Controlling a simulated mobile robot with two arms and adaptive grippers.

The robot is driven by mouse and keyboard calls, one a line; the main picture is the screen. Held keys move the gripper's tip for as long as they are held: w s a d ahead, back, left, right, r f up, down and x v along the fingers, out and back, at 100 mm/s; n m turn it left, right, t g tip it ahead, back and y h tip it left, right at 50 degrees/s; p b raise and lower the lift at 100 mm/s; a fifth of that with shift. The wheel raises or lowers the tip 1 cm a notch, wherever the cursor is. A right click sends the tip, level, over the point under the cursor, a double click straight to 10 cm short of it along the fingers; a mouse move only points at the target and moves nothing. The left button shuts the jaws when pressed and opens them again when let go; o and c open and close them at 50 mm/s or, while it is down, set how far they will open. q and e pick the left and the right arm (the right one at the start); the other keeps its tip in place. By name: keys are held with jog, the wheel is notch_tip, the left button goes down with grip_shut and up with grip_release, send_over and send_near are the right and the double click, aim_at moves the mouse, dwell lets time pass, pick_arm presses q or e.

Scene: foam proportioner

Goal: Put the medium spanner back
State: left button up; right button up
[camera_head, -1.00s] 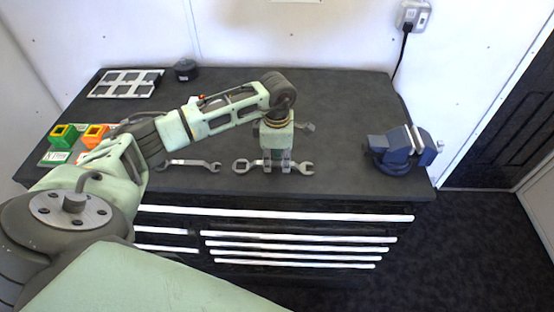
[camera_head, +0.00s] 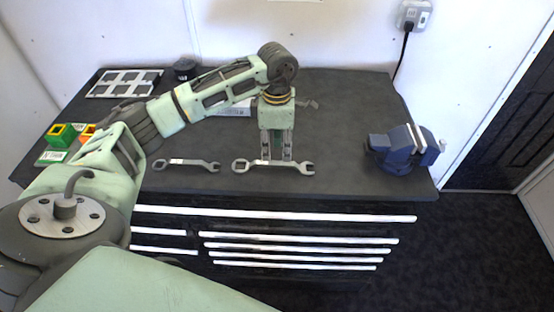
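Two grey spanners lie flat on the dark bench top. The right spanner (camera_head: 245,164) has a ring end at left and an open jaw at right. The left spanner (camera_head: 190,162) lies beside it and looks slightly shorter. I cannot tell for certain which one is the medium spanner. My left gripper (camera_head: 277,157) points down over the middle of the right spanner. Its two fingers are apart, with their tips just above or beside the shank; contact cannot be made out. My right gripper is not in view.
A blue vise (camera_head: 400,150) stands at the bench's right edge. Green (camera_head: 62,135) and orange holders stand at left, partly behind my arm. A tray with grey panels (camera_head: 124,83) and a black round item (camera_head: 185,69) are at the back. A white label (camera_head: 236,109) shows behind my arm.

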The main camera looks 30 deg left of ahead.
aim_at(277, 162)
pick_arm(q)
notch_tip(277, 162, up, 6)
jog(key=b, duration=0.1)
dwell(0.5)
